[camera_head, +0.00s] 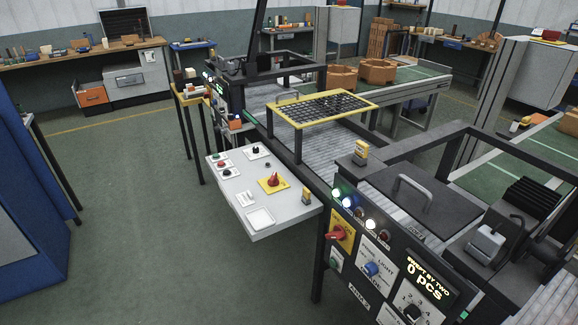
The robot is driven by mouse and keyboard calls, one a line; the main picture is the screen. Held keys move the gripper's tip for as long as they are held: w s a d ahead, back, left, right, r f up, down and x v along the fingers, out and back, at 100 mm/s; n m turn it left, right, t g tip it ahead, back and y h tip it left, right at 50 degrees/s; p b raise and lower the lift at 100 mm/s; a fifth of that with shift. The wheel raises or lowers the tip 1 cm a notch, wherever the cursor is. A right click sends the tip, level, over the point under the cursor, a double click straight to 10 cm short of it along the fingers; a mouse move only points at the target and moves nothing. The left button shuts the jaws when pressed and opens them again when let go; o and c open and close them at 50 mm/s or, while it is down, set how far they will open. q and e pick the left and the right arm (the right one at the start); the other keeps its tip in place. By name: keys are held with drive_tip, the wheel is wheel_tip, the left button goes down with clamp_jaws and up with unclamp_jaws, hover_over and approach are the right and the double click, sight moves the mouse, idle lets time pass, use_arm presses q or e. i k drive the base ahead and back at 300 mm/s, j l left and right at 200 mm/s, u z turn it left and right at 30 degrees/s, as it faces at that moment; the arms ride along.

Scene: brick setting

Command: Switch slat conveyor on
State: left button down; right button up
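The slat conveyor (323,148) is a grey slatted belt in a dark frame, running from the back left to the front right. A light grey control board (228,184) sticks out at its near side. It carries a red knob on a yellow plate (273,181), a black knob (255,151) and small red, green and black buttons. A dark front panel (388,262) has a red rotary switch on yellow (337,236), a blue knob (372,269), a black dial (412,312) and a display reading "0 pcs". Several lamps above it look lit. Neither gripper shows.
A yellow-framed mesh guard (322,106) stands over the belt. A dark cover with a handle (412,192) lies nearer. A blue cabinet (25,220) is at the left edge. The green floor left of the control board is clear. Workbenches line the back wall.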

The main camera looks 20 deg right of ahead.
sight(273, 182)
drive_tip(key=i+z, duration=0.25)
drive_tip(key=z, duration=0.2)
drive_tip(key=i+j+z, duration=0.15)
drive_tip(key=i+z, duration=0.15)
drive_tip(key=z, duration=0.2)
drive_tip(key=i+j+z, duration=0.2)
drive_tip(key=z, duration=0.25)
drive_tip(key=i+j+z, duration=0.45)
drive_tip(key=k+l, duration=0.1)
